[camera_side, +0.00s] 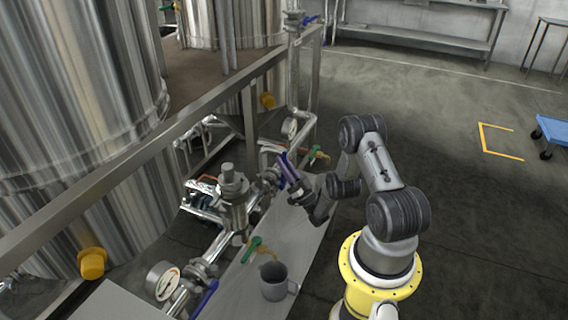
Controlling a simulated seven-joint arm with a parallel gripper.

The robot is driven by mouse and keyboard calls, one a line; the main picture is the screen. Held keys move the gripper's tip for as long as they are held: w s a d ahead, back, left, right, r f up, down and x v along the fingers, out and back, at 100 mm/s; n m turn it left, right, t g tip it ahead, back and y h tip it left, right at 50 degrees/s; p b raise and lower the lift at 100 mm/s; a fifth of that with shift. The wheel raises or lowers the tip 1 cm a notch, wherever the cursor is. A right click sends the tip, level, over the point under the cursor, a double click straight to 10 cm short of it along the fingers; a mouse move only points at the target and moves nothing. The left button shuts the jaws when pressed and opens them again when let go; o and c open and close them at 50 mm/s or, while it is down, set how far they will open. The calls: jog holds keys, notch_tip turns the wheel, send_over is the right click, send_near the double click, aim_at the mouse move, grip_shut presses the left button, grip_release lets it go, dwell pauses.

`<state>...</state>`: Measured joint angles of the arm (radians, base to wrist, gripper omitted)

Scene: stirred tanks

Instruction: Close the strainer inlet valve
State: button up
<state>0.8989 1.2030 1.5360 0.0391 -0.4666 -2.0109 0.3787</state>
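A steel strainer body (233,198) stands in the pipe run at the centre. A valve with a blue lever (289,168) sits on the pipe at its upper right. A second blue lever (207,298) is on the pipe at the lower left, near a gauge. I cannot tell from this view which one is the strainer inlet valve. My gripper (298,188) is close beside the upper blue lever, at its lower end. It is small and dark here, so contact with the lever and the finger opening cannot be made out.
A grey mug (274,282) stands on the metal bench (292,238), near a green-handled valve (253,247). A pressure gauge (163,281) is at the lower left. Large steel tanks (75,90) and a frame rail fill the left. Open floor lies to the right, with a blue cart (553,129).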

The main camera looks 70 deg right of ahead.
jog(key=o, duration=0.4)
jog(key=shift+c, duration=0.2)
